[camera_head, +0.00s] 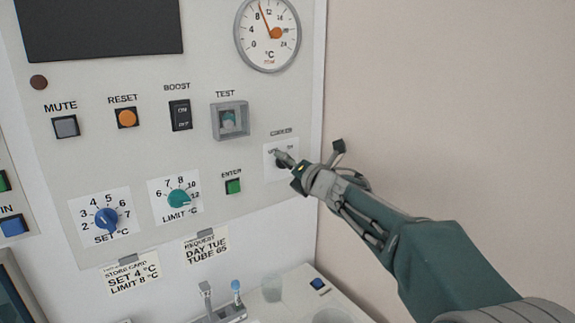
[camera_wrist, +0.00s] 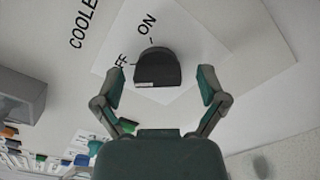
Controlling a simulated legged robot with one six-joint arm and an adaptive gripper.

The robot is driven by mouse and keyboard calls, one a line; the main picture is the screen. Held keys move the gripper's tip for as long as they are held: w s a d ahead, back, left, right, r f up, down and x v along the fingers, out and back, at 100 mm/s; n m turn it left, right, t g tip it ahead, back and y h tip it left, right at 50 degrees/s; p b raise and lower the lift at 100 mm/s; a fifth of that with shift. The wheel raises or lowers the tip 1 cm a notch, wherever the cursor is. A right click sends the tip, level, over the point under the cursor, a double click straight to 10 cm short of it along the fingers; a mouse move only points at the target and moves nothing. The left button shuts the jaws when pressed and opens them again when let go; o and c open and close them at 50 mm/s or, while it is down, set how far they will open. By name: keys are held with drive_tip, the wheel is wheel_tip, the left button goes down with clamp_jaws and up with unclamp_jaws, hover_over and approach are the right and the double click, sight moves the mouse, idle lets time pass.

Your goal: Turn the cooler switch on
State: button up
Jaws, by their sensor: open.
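The cooler switch is a black rotary knob (camera_wrist: 157,68) on a white label plate marked OFF and ON in the wrist view. "ON" is printed above it and "OFF" at its left, partly covered by a finger. I cannot tell which mark the knob points to. My gripper (camera_wrist: 159,90) is open, with one finger on each side of the knob and gaps visible on both sides. In the head view my gripper (camera_head: 296,171) is at the panel's right side and hides most of the knob; the label plate (camera_head: 271,171) shows beside it.
A grey guard box around the TEST button (camera_head: 230,120) sticks out up and left of the switch. The green ENTER button (camera_head: 233,186) and LIMIT dial (camera_head: 180,198) lie left. A shelf with a small rack (camera_head: 222,312) is below. Bare wall (camera_head: 430,90) is at right.

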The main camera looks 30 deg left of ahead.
drive_tip(key=c, duration=1.2)
drive_tip(key=shift+o, duration=0.2)
